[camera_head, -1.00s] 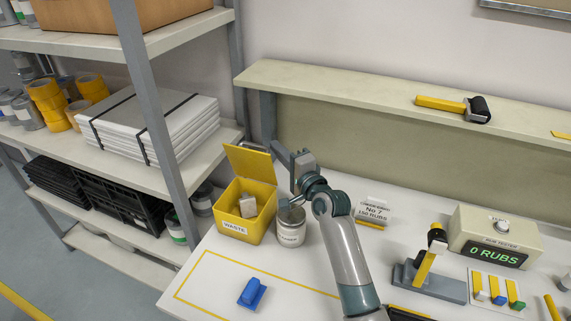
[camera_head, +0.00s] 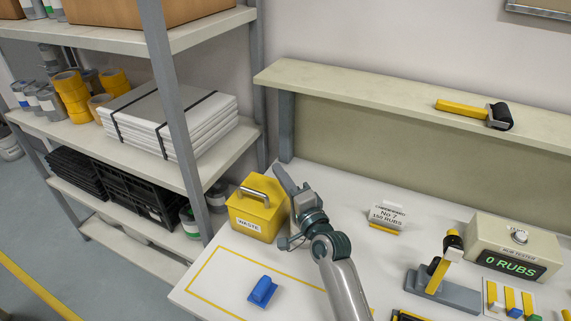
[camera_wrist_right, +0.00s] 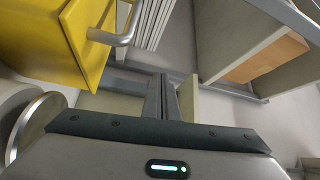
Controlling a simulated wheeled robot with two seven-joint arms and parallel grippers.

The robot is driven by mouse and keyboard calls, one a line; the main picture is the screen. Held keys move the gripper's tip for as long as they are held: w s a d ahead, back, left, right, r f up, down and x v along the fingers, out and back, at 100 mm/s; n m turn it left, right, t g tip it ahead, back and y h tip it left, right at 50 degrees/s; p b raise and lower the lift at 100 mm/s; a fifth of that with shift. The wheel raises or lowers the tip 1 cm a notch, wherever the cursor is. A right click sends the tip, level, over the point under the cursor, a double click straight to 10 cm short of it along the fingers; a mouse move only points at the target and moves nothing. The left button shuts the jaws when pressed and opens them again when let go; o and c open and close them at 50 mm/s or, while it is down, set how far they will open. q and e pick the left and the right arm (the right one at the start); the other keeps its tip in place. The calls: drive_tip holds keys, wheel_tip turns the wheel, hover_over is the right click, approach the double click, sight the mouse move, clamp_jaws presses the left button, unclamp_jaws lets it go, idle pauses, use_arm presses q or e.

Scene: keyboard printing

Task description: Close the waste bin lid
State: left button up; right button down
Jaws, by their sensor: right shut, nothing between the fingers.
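The yellow waste bin (camera_head: 252,221) stands on the table at the back left, with its WASTE label facing front. Its yellow lid (camera_head: 266,203) lies down over the top, with a grey bar handle on it. The right wrist view shows the yellow bin (camera_wrist_right: 45,40) and its handle at the upper left. My right gripper (camera_head: 280,172) is just right of and behind the bin, with its fingers pointing up and back. In the right wrist view the fingers (camera_wrist_right: 163,80) are together with nothing between them. My left gripper is out of view.
A blue block (camera_head: 262,291) lies inside the yellow-outlined area in front of the bin. A shelf rack (camera_head: 170,90) stands close on the left. A grey stand (camera_head: 440,290) and a rub tester (camera_head: 515,245) are to the right. A can (camera_wrist_right: 38,125) shows in the right wrist view.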

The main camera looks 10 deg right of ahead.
sight(277, 205)
drive_tip(key=f, duration=0.1)
drive_tip(key=s+a+f, duration=0.1)
drive_tip(key=s+f, duration=0.1)
drive_tip(key=shift+s+a+f, duration=0.25)
drive_tip(key=shift+a+f, duration=0.05)
drive_tip(key=shift+f, duration=0.05)
use_arm(q)
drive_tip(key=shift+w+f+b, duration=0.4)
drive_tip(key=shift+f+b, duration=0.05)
drive_tip(key=shift+b, duration=0.05)
use_arm(e)
drive_tip(key=shift+s+a+f, duration=0.15)
drive_tip(key=shift+s+f, duration=0.05)
drive_tip(key=shift+f, duration=0.35)
drive_tip(key=shift+s+a+f, duration=0.1)
drive_tip(key=shift+s+f, duration=0.1)
drive_tip(key=shift+f, duration=0.3)
drive_tip(key=shift+s+f, duration=0.15)
drive_tip(key=shift+f, duration=0.05)
